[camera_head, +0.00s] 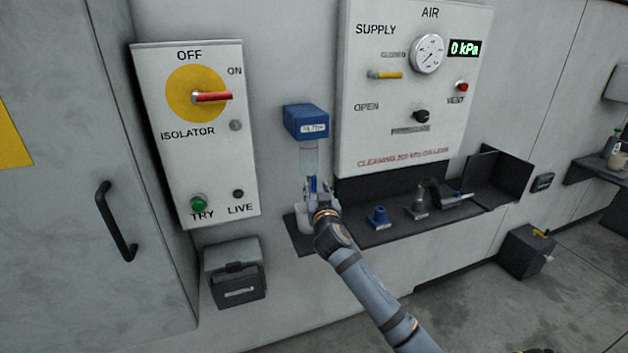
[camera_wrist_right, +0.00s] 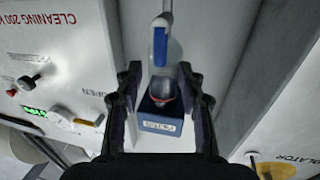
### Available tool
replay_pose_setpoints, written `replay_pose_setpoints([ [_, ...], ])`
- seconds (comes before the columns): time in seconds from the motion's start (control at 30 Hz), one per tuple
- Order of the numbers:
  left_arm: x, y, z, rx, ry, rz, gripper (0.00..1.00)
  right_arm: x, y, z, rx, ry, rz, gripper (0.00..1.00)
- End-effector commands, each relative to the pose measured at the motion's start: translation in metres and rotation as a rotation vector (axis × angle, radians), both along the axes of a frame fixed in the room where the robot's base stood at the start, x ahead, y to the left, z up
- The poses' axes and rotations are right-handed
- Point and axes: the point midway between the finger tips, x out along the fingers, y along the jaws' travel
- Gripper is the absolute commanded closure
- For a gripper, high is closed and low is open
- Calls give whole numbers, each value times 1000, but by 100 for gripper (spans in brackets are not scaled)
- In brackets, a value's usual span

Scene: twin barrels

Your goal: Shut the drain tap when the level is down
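A blue-topped filter unit (camera_head: 306,122) with a clear bowl (camera_head: 309,158) hangs on the wall; a thin red line crosses the bowl near its top. I cannot read the liquid level surely. The unit also shows upside down in the right wrist view (camera_wrist_right: 160,118). A blue tap lever (camera_wrist_right: 160,45) shows at the bowl's lower end. My right gripper (camera_head: 318,188) is at the bottom of the bowl, by the tap. In the wrist view its fingers (camera_wrist_right: 160,82) are spread with a gap between them, holding nothing. A white cup (camera_head: 302,217) stands below, partly hidden. My left gripper is out of view.
A dark shelf (camera_head: 375,238) holds a blue fitting (camera_head: 379,216) and a grey fitting (camera_head: 419,207). The air panel (camera_head: 370,130) reads 0 kPa, and the isolator box (camera_head: 185,185) is at left. A dark box (camera_head: 235,272) hangs below the isolator.

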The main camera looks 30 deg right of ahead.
Motion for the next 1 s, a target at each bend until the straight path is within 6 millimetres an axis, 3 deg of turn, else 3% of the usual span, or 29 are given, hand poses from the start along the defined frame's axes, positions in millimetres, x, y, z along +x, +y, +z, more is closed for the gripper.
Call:
replay_pose_setpoints([
  [0.2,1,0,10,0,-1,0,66,31,-14,1,1,0,0,61],
  [0.57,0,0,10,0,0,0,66,39,-17,-1,0,0,1,61],
  [0.87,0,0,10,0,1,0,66,38,-17,-1,0,1,1,100],
  [1.0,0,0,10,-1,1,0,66,38,-17,-1,0,1,1,100],
])
